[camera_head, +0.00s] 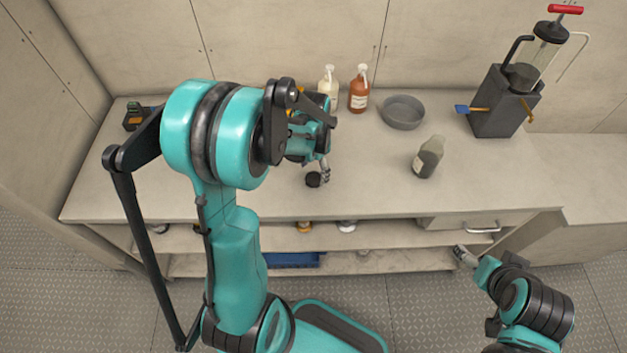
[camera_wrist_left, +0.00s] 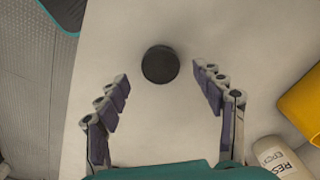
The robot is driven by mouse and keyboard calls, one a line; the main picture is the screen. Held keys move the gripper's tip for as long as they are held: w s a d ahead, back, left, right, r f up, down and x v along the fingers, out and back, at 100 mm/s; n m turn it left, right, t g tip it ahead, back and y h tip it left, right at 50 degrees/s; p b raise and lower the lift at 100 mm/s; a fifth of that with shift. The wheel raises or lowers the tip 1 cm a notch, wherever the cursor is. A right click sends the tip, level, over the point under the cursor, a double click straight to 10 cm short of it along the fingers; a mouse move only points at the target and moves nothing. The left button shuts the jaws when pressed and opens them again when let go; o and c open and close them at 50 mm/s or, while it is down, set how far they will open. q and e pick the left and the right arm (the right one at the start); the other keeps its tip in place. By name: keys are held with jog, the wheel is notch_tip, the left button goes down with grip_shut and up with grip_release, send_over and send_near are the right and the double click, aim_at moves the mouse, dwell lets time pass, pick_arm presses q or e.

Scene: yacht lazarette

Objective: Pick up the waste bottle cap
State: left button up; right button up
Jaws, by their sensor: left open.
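The waste bottle cap is a small round black cap (camera_head: 313,180) lying on the worktop near its front edge. It also shows in the left wrist view (camera_wrist_left: 160,64), just beyond and between my open fingertips. My left gripper (camera_head: 325,172) is above the worktop beside the cap, open and empty, and apart from it; its fingers spread to both sides in the left wrist view (camera_wrist_left: 163,82). The waste bottle (camera_head: 430,158), grey and translucent with a white label, stands on the worktop to the right. My right gripper (camera_head: 461,255) is low at the bench front; its jaw state is unclear.
At the back of the worktop (camera_head: 240,205) are a white bottle (camera_head: 328,85), a brown bottle (camera_head: 358,92) and a grey bowl (camera_head: 402,112). A dark pump device (camera_head: 500,105) stands at the far right. Shelves below hold a blue tray (camera_head: 293,260). The front middle worktop is mostly clear.

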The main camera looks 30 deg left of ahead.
aim_at(313, 178)
pick_arm(q)
notch_tip(313, 178, down, 3)
jog(key=shift+a+f+b, duration=0.1)
jog(key=shift+b, duration=0.3)
jog(key=shift+s, duration=0.1)
jog(key=c, duration=0.8)
jog(key=shift+c, duration=0.2)
jog(key=shift+r+p, duration=0.35)
jog(key=shift+r, duration=0.35)
notch_tip(313, 178, up, 3)
jog(key=shift+p, duration=0.65)
jog(key=w+d+r+p, duration=0.2)
jog(key=w+d+r, duration=0.4)
jog(key=w+d, duration=0.2)
jog(key=shift+w+r, duration=0.35)
